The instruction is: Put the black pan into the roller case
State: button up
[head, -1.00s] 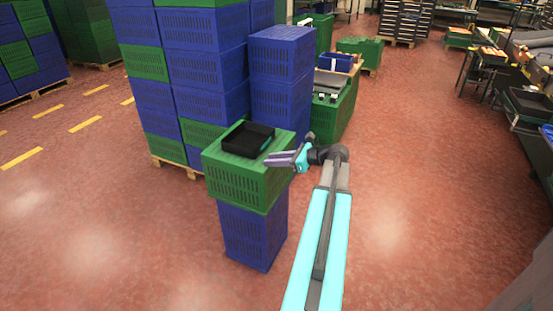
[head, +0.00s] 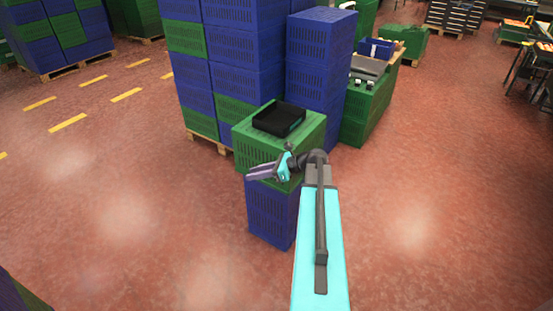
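The black pan (head: 272,120), a shallow dark tray shape, sits on top of a green crate (head: 250,148) that stands on a blue crate. My gripper (head: 250,174), with purple-grey fingers, is in front of the green crate in the picture, below and left of the pan and apart from it. It points left and holds nothing that I can see. The gap between its fingers cannot be made out from this angle. I cannot pick out a roller case for certain in this view.
Tall stacks of blue and green crates (head: 235,50) stand on a pallet behind. Green crates (head: 370,105) with a blue bin (head: 377,49) and dark items stand behind on the right. Red floor (head: 130,200) is open at left and right. Another crate corner (head: 20,297) shows at bottom left.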

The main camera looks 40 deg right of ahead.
jog(key=s+a+f+n+g+y, duration=0.1)
jog(key=a+f+n+g, duration=0.1)
jog(key=a+f, duration=0.55)
jog(key=s+a+f+n+g, duration=0.1)
jog(key=a+f+n+g, duration=0.2)
jog(key=a, duration=0.8)
jog(key=s+a+f+n+g+y, duration=0.1)
jog(key=a+f+g, duration=0.1)
jog(key=a+f, duration=0.6)
jog(key=s+a+f+n+g+h, duration=0.2)
jog(key=s+a+f+n+g, duration=0.25)
jog(key=s+a+f, duration=0.35)
jog(key=s+a+f+n+g+h, duration=0.1)
jog(key=s+a+f+n+g, duration=0.2)
jog(key=s+a+f+n, duration=0.5)
jog(key=s+d+n+g+h, duration=0.1)
jog(key=s+d+n+h, duration=0.5)
jog(key=s+n, duration=0.5)
jog(key=shift+s+d+f+n+h, duration=0.35)
jog(key=shift+s+d+f, duration=0.1)
jog(key=shift+s+d, duration=0.6)
jog(key=shift+w+g, duration=0.1)
jog(key=shift+g, duration=0.15)
